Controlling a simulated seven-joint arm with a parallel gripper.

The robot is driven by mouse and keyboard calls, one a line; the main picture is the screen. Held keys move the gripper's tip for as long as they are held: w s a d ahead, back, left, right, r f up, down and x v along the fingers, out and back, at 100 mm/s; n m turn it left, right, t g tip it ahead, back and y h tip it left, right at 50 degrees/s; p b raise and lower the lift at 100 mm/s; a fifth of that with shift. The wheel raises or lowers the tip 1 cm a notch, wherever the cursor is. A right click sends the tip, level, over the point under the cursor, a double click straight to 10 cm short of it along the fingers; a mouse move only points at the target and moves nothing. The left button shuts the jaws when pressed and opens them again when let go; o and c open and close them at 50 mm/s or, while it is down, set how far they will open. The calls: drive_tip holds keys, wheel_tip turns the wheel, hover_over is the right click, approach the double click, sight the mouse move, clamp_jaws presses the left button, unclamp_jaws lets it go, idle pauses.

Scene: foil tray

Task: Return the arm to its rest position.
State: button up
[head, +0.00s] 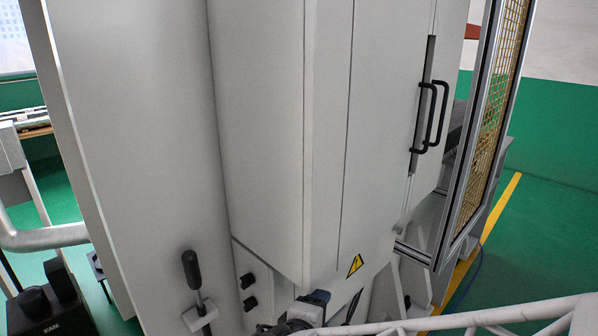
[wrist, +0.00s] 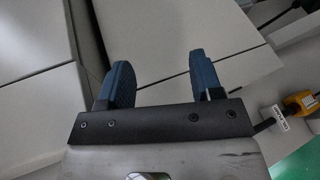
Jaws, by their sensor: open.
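My gripper (wrist: 161,72) shows in the wrist view with its two blue ridged fingers spread apart and nothing between them. Pale grey panels with dark seams lie beyond the fingertips; how far away they are I cannot tell. I do not make out a foil tray in either view. In the head view I cannot make out my gripper for certain; a dark jointed part at the bottom centre is only partly visible.
A tall light grey cabinet (head: 262,120) with black door handles (head: 427,117) fills the head view. A black-knobbed lever (head: 192,270) stands at its lower left. A mesh guard panel (head: 497,110) stands at right. A yellow part (wrist: 300,103) shows at right in the wrist view.

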drive_tip(key=s+d+r+m+g, duration=0.2)
drive_tip(key=s+d+m+g, duration=0.25)
drive_tip(key=d, duration=0.25)
drive_tip(key=s+d+r+m+g, duration=0.3)
drive_tip(key=d+m+g, duration=0.25)
drive_tip(key=d, duration=0.25)
drive_tip(key=shift+s+a+r+m+y, duration=0.1)
drive_tip(key=shift+s+r+m+y, duration=0.4)
drive_tip(key=shift+r+m+y, duration=0.35)
drive_tip(key=shift+s+d+r+m+y, duration=0.1)
drive_tip(key=shift+s+r+m+y, duration=0.45)
drive_tip(key=shift+y, duration=0.55)
drive_tip(key=shift+s+a+r+m+y, duration=0.1)
drive_tip(key=shift+s+r+m+y, duration=0.3)
drive_tip(key=shift+r+m+y, duration=0.5)
